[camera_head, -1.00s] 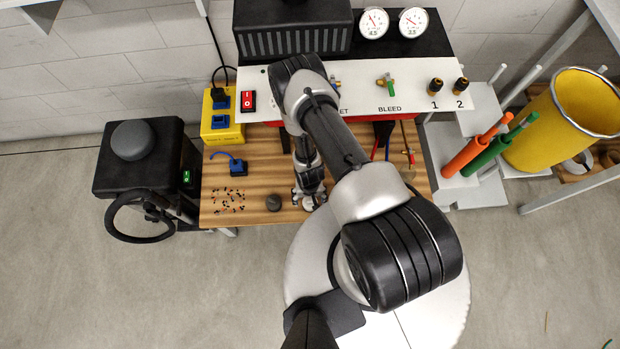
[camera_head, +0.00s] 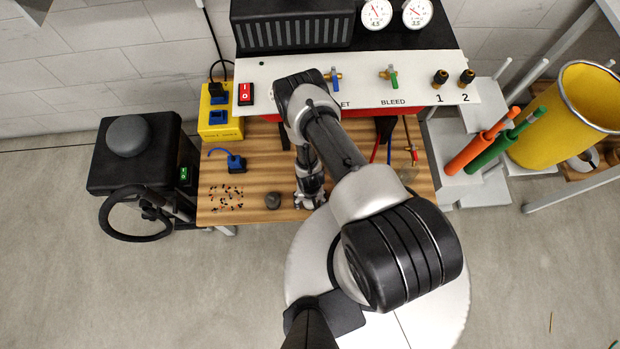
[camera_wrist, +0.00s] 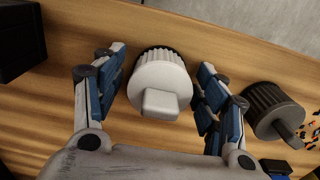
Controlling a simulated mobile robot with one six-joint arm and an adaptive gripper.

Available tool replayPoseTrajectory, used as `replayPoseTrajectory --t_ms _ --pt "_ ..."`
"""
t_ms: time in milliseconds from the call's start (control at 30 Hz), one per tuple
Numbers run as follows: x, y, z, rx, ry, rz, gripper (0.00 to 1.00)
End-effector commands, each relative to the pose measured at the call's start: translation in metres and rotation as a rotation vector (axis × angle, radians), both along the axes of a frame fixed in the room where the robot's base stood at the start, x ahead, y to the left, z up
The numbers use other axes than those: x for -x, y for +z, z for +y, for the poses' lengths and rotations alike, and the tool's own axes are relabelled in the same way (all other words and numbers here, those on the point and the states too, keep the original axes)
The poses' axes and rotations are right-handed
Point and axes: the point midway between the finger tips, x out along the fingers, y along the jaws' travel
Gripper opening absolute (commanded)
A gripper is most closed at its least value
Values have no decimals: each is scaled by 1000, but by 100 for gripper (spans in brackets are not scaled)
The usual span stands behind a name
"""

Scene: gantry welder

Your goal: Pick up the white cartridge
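In the head view my gripper (camera_head: 309,197) is low over the table's front edge, and I cannot make out the cartridge there.
A dark ribbed cartridge (camera_wrist: 272,112) stands just right of my right finger; it also shows in the head view (camera_head: 272,201). The white control panel (camera_head: 300,83) rises behind the table (camera_head: 255,180).

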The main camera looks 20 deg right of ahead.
Motion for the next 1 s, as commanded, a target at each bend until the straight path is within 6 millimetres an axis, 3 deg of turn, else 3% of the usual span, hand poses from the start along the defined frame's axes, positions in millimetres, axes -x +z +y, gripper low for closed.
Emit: replayPoseTrajectory --t_ms 600,867,1000 --pt "0 0 0 0 0 0 23" --pt "0 2 0 0 0 0 23" --pt "0 12 0 0 0 -1 23"
